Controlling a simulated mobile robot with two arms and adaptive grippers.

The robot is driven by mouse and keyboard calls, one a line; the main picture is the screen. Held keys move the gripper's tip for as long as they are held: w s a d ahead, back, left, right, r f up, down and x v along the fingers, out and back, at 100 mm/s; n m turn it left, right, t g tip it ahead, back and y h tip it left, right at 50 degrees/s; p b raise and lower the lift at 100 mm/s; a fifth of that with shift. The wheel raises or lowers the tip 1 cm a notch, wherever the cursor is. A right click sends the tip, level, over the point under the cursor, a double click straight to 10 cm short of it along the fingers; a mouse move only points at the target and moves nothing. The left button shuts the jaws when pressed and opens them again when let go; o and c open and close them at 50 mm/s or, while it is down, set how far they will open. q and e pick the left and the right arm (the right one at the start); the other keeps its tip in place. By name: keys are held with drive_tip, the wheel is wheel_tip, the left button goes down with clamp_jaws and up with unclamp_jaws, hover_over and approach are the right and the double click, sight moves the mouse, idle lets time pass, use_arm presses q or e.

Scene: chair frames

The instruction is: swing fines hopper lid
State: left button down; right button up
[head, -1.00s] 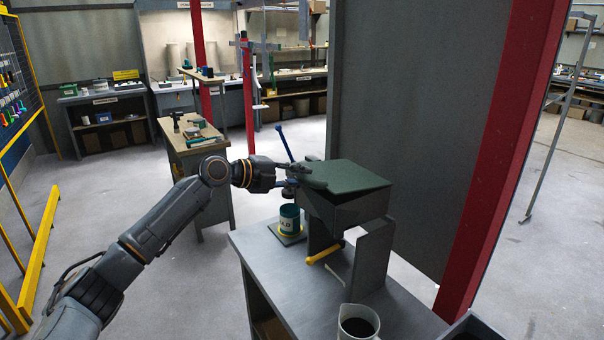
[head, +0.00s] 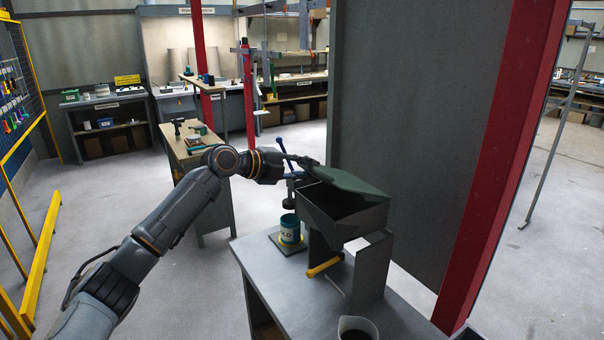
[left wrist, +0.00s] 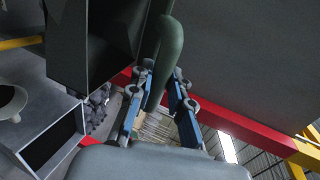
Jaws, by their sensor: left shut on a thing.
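The fines hopper (head: 322,214) is a grey box on a stand on the bench. Its green lid (head: 348,182) is swung partly up and tilted, and a dark opening shows under its near edge. My left gripper (head: 297,164) is at the lid's left end, shut on the green lid handle (head: 310,165). In the left wrist view the blue-sided fingers of the gripper (left wrist: 160,88) stand on either side of the rounded green handle (left wrist: 166,50). The inside of the hopper is dark. My right gripper is not in view.
A yellow-tipped bar (head: 323,267) is below the hopper. A pale jug (head: 356,328) is at the bench's (head: 282,284) front. A grey panel (head: 415,130) with a red post stands close on the right.

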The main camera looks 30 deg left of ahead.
use_arm(q)
drive_tip(key=shift+w+d+r, duration=0.1)
drive_tip(key=shift+w+r, duration=0.05)
drive_tip(key=shift+r, duration=0.25)
drive_tip(key=shift+w+d+r, duration=0.1)
drive_tip(key=shift+w+r, duration=0.05)
drive_tip(key=shift+r, duration=0.25)
drive_tip(key=w+r+p, duration=0.1)
drive_tip(key=r, duration=0.1)
drive_tip(key=w+d+r+p, duration=0.1)
drive_tip(key=r+p, duration=0.1)
drive_tip(key=shift+w+d, duration=0.2)
drive_tip(key=shift+w+d+r+p, duration=0.2)
drive_tip(key=shift+w+r+p, duration=0.1)
drive_tip(key=shift+p, duration=0.05)
drive_tip(key=w+d+r+p, duration=0.1)
drive_tip(key=w, duration=0.1)
drive_tip(key=w+d+r+p, duration=0.1)
drive_tip(key=w+r, duration=0.1)
drive_tip(key=shift+d+r+p, duration=0.1)
drive_tip(key=shift+r+p, duration=0.15)
drive_tip(key=shift+p, duration=0.1)
drive_tip(key=shift+s, duration=0.1)
